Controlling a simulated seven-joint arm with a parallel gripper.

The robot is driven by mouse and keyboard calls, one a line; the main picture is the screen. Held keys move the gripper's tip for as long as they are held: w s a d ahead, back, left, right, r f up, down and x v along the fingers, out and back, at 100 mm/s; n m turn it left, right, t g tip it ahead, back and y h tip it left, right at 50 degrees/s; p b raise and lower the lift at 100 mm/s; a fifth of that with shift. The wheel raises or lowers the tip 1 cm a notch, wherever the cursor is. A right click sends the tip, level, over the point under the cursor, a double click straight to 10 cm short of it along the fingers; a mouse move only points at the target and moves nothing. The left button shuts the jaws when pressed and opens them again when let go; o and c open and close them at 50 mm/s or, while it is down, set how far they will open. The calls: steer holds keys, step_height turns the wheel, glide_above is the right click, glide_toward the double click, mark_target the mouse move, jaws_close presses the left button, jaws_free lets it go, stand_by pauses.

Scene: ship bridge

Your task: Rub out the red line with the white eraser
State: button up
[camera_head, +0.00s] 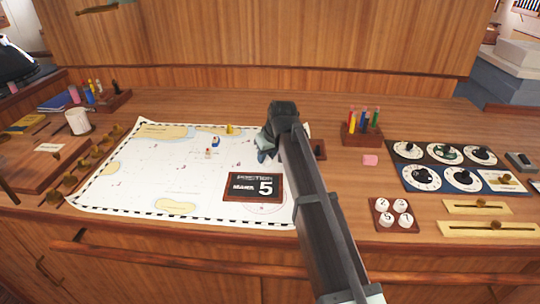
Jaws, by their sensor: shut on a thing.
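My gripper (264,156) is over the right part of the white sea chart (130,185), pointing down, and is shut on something. The gripper itself hides what it holds, so I cannot make out its shape or colour. I see no white eraser lying free on the desk or chart.
The dark number card (254,188) lies on the chart, with small pieces (215,142) farther back. A white mug (78,122) stands left.

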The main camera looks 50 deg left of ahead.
steer(key=shift+s+a, duration=0.1)
steer(key=shift+s, duration=0.05)
steer(key=shift+s+a, duration=0.6)
steer(key=shift+s, duration=0.15)
steer(key=shift+s+a, duration=0.1)
steer(key=shift+s+a, duration=0.6)
steer(key=shift+s, duration=0.15)
steer(key=shift+s, duration=0.1)
steer(key=shift+s+a, duration=0.7)
steer(key=shift+s, duration=0.1)
steer(key=shift+r, duration=3)
